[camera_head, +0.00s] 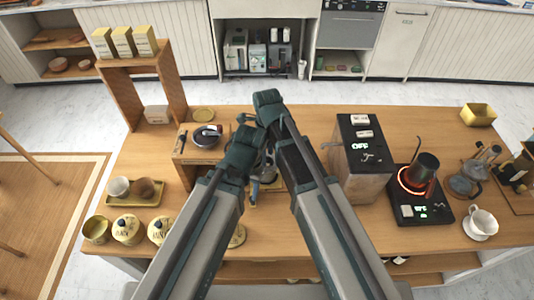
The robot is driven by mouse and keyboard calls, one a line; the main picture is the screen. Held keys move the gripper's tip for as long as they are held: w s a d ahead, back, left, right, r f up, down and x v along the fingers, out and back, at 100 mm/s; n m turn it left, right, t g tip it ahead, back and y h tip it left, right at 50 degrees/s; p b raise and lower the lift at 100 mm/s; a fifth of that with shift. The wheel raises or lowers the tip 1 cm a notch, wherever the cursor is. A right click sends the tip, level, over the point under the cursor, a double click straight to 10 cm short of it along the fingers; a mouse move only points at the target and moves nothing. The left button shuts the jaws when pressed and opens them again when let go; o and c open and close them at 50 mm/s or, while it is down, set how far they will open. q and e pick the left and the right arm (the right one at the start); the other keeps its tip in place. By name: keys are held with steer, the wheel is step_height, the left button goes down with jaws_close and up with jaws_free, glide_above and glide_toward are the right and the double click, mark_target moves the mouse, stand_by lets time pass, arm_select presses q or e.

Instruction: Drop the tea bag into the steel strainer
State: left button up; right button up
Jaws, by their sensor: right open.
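My two arms reach in from the bottom and cover the middle of the wooden counter (300,225). My right gripper (264,174) is small and partly hidden between the arm links, low over the counter; it is open. The jaws of my left gripper are hidden behind its arm, so I cannot tell their state. I cannot make out a tea bag. A dark round bowl-like thing with a pale rim (205,141) sits on a low wooden stand (188,157) left of the arms; I cannot tell whether it is the steel strainer.
A tray (117,201) with two cups and several lidded canisters (127,229) stand at the left. A dark box reading OFF (359,182), a glowing hot plate with a pot (424,170), a glass jug (464,185) and a white cup (482,223) stand at the right.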

step_height(320, 180, up, 14)
steer(key=p, duration=1.3)
steer(key=shift+p, duration=0.3)
steer(key=shift+f, duration=0.15)
steer(key=s+d+n, duration=0.4)
steer(key=d+n, duration=0.4)
steer(key=n, duration=0.4)
steer(key=s+d+n, duration=0.4)
steer(key=d+n, duration=0.5)
steer(key=n, duration=0.2)
steer(key=s+a+f+n+b, duration=0.2)
steer(key=a+f+b, duration=0.3)
steer(key=f+b, duration=0.3)
steer(key=s+a+f+n+h+b, duration=0.1)
steer(key=s+a+f+n+b, duration=0.1)
steer(key=s+a+f+b, duration=0.2)
step_height(320, 180, down, 4)
steer(key=a+b, duration=0.2)
steer(key=b, duration=0.2)
steer(key=shift+a, duration=0.15)
